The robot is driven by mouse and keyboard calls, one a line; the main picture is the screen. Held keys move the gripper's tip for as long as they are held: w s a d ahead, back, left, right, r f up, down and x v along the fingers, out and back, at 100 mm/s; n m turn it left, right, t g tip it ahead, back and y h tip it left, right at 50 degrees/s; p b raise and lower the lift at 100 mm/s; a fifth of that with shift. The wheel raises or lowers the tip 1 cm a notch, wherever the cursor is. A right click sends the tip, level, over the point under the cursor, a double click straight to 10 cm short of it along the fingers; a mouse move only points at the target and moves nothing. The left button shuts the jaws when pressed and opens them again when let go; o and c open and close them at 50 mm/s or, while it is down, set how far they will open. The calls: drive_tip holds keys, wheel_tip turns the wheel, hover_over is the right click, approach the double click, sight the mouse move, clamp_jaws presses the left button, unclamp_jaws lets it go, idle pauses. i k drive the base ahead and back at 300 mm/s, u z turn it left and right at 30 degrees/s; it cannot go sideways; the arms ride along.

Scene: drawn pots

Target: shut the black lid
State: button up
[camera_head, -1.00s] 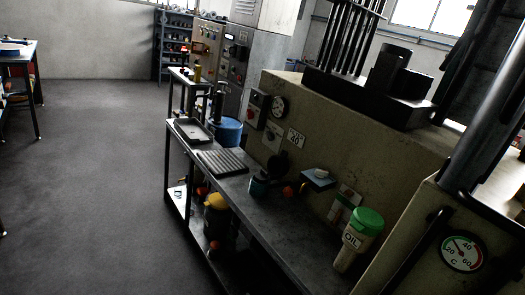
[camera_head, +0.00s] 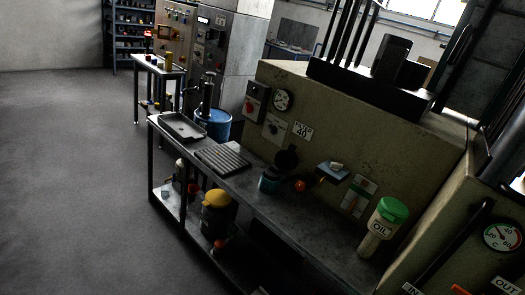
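A small teal pot (camera_head: 269,183) stands on the dark workbench (camera_head: 265,205), near its middle. A round black lid (camera_head: 286,160) stands raised at the pot's back, against the beige machine, and looks open. Whether a hinge joins it to the pot is too small to tell. An orange ball-like knob (camera_head: 300,185) is just right of the pot. My gripper is not in view.
On the bench are a black tray (camera_head: 183,128), a ribbed plate (camera_head: 222,161) and a green-capped oil bottle (camera_head: 383,226). A blue-topped piece (camera_head: 332,173) juts out right of the pot. A yellow-lidded container (camera_head: 216,212) stands below. The floor (camera_head: 75,180) at left is clear.

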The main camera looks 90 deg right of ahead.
sight(287, 160)
drive_tip(key=z, duration=1.05)
drive_tip(key=i, duration=2.25)
drive_tip(key=z, duration=0.15)
